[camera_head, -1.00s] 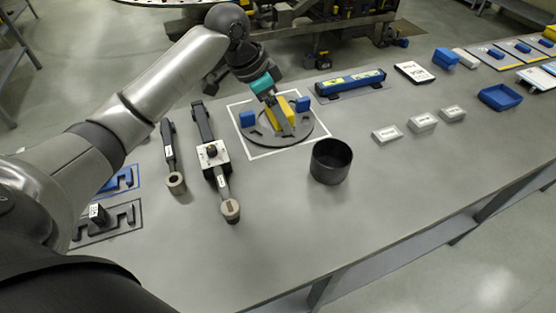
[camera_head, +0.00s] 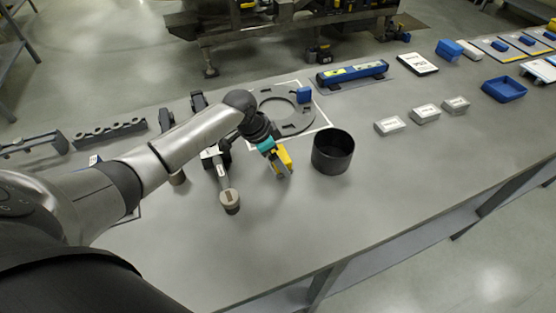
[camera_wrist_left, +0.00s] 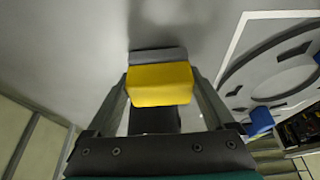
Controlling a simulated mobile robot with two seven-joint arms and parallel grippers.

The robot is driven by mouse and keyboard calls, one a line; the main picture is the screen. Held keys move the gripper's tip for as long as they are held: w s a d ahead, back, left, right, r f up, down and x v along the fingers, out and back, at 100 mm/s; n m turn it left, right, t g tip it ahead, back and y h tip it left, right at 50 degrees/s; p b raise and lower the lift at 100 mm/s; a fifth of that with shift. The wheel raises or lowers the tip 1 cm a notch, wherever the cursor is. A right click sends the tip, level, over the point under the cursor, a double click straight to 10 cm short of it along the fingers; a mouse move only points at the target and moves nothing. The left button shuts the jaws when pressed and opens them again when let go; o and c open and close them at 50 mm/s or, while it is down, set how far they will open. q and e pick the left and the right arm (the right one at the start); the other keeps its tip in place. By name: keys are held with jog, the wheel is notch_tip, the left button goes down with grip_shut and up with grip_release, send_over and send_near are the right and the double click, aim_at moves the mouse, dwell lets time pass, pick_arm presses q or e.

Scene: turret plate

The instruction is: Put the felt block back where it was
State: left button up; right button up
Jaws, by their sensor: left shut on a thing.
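The felt block, yellow (camera_head: 284,154) with a grey layer on its far face, is between the fingers of my left gripper (camera_head: 281,170). In the left wrist view the yellow block (camera_wrist_left: 160,84) is pinched between both fingers. It is over the bare table, in front of the dark round turret plate (camera_head: 297,126) and left of the black cup (camera_head: 332,158). I cannot tell whether it touches the table. The plate has a central opening and a blue block (camera_head: 304,95) at its right; my left arm hides part of its left side. My right gripper is out of view.
A dark tool with a round end (camera_head: 229,200) lies left of my gripper. A blue level (camera_head: 352,74) lies behind the cup. Small white boxes (camera_head: 425,114) and a blue tray (camera_head: 503,89) are at the right. The table front is clear.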

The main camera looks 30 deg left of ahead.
pick_arm(q)
jog(key=shift+f, duration=0.35)
jog(key=shift+f, duration=0.1)
jog(key=o, duration=1)
jog(key=shift+o, duration=0.2)
jog(key=p+v, duration=0.2)
jog(key=v, duration=1)
